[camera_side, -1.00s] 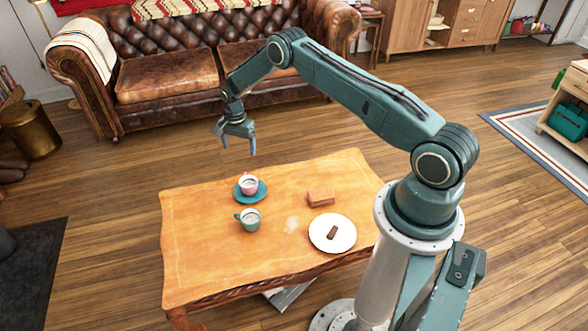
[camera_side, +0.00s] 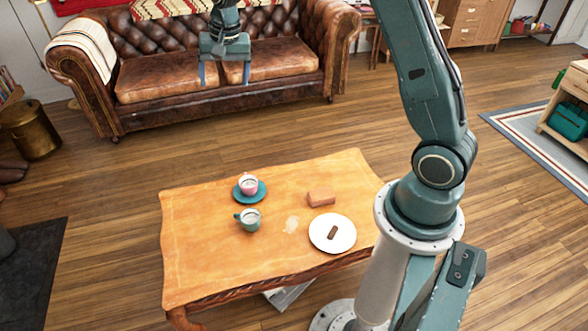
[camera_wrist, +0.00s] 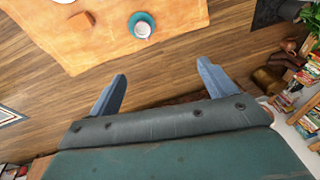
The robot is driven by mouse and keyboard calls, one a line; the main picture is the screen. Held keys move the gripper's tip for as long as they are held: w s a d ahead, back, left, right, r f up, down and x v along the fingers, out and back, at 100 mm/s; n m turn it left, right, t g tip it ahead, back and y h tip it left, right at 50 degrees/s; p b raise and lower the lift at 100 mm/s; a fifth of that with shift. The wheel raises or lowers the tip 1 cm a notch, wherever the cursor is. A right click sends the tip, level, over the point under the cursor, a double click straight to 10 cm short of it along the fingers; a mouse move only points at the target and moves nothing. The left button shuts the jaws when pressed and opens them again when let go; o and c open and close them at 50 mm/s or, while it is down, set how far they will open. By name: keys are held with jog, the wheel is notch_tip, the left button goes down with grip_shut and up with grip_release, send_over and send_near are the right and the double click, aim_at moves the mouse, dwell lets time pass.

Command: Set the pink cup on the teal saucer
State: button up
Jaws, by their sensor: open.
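The pink cup (camera_side: 248,188) stands upright on the teal saucer (camera_side: 262,194) on the wooden table, with pale contents showing inside. The cup (camera_wrist: 142,30) and saucer (camera_wrist: 150,17) also show near the top of the wrist view, the saucer partly hidden by the cup. My gripper (camera_side: 224,80) is open and empty, high above and apart from the cup, in front of the sofa in the side view. Its two spread fingers (camera_wrist: 162,72) show in the wrist view with only floor between them.
A teal cup (camera_side: 249,220) stands just in front of the saucer on the table (camera_side: 200,265). A brown block (camera_side: 321,198) and a white plate (camera_side: 347,221) with a dark bar (camera_side: 332,232) lie to the right. The table's left side is clear.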

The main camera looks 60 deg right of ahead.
jog(key=s+a+r+n+t, duration=0.1)
jog(key=s+a+r+n, duration=0.2)
jog(key=s, duration=0.5)
jog(key=s+a+r+n, duration=0.1)
jog(key=s+a+r, duration=0.1)
jog(key=s+r, duration=0.45)
jog(key=s+a+r+n+t, duration=0.1)
jog(key=s+a+r+n, duration=0.25)
jog(key=s, duration=0.45)
jog(key=s+a+f+n+t, duration=0.1)
jog(key=s+f+n, duration=0.1)
jog(key=s, duration=0.9)
jog(key=shift+a, duration=0.25)
